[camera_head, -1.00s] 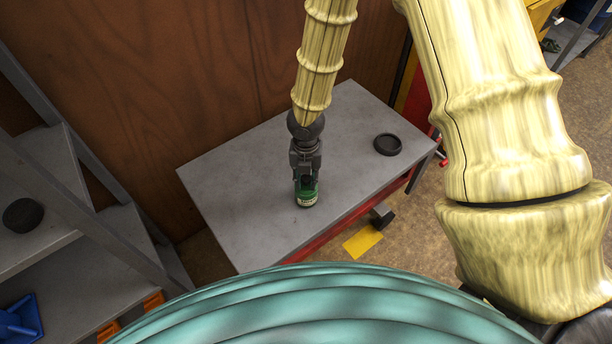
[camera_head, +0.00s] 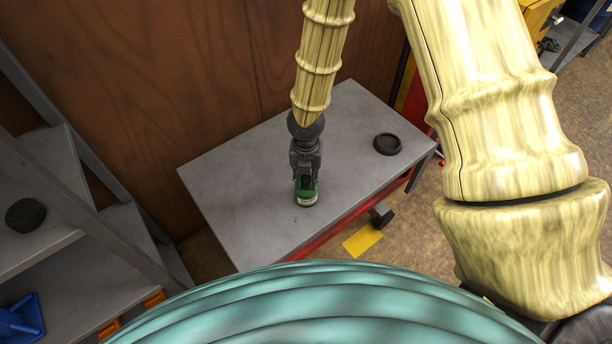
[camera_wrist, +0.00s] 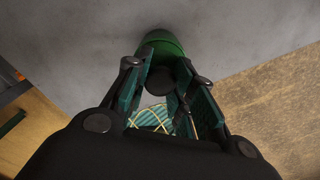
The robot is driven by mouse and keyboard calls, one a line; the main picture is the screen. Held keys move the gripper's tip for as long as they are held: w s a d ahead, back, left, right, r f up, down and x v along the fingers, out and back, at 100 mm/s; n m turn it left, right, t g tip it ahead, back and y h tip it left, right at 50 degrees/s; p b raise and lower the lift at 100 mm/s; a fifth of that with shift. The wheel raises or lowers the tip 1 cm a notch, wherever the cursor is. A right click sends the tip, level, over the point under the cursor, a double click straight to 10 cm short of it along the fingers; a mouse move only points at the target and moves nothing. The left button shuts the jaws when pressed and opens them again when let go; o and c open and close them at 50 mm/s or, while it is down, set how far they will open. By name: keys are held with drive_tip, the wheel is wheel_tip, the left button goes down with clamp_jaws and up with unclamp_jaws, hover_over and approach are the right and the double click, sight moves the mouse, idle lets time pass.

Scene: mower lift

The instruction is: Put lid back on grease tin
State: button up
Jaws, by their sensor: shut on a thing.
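My gripper (camera_head: 305,180) points down over the grey table, its jaws closed around a small green tin (camera_head: 308,199) with a pale band near its bottom. In the wrist view the green tin (camera_wrist: 163,42) shows at and beyond the fingertips, with a dark round part between the fingers. The fingers hide much of it. I cannot tell whether its base touches the table. A black round shallow piece with a raised rim, perhaps the lid (camera_head: 387,144), lies on the table to the right, apart from my gripper.
The grey table (camera_head: 240,165) is otherwise bare, with a wooden wall behind it. A grey shelf rack (camera_head: 45,165) at the left bears a dark round object (camera_head: 25,214) and a blue item (camera_head: 20,322). A yellow patch (camera_head: 362,239) lies on the floor before the table.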

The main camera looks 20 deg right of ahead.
idle(0.3)
drive_tip(key=o, duration=1)
drive_tip(key=o, duration=0.5)
drive_tip(key=shift+r, duration=0.2)
drive_tip(key=shift+r+p, duration=3.35)
drive_tip(key=shift+p, duration=0.35)
clamp_jaws()
